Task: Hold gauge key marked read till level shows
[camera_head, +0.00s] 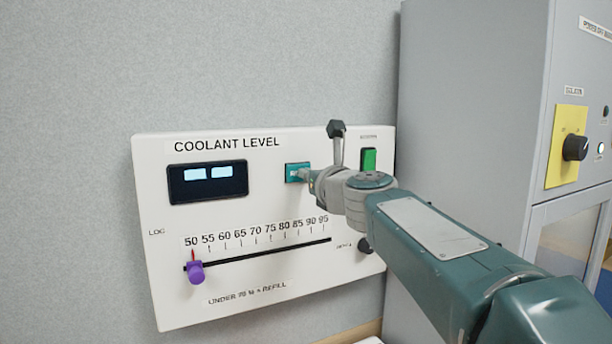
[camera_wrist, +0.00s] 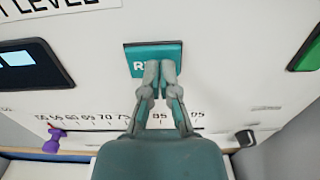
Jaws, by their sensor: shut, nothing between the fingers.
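The gauge panel headed COOLANT LEVEL (camera_head: 180,290) is white and fixed to the grey wall. Its teal key (camera_head: 293,168) sits right of the display; in the wrist view the key (camera_wrist: 140,57) shows the letter R, the rest hidden behind my fingers. My gripper (camera_head: 306,174) is shut and empty, its tips at the key's lower part; I cannot tell whether they press it. The dark display (camera_head: 208,195) shows two pale lit blocks and no readable number. The purple slider (camera_head: 195,272) stands at the 50 end of the scale.
A green switch (camera_head: 369,160) and a dark knob (camera_head: 365,246) are on the panel's right side, near my arm. A tall grey cabinet (camera_head: 465,100) stands at the right, with a black knob (camera_head: 576,148) on a yellow plate.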

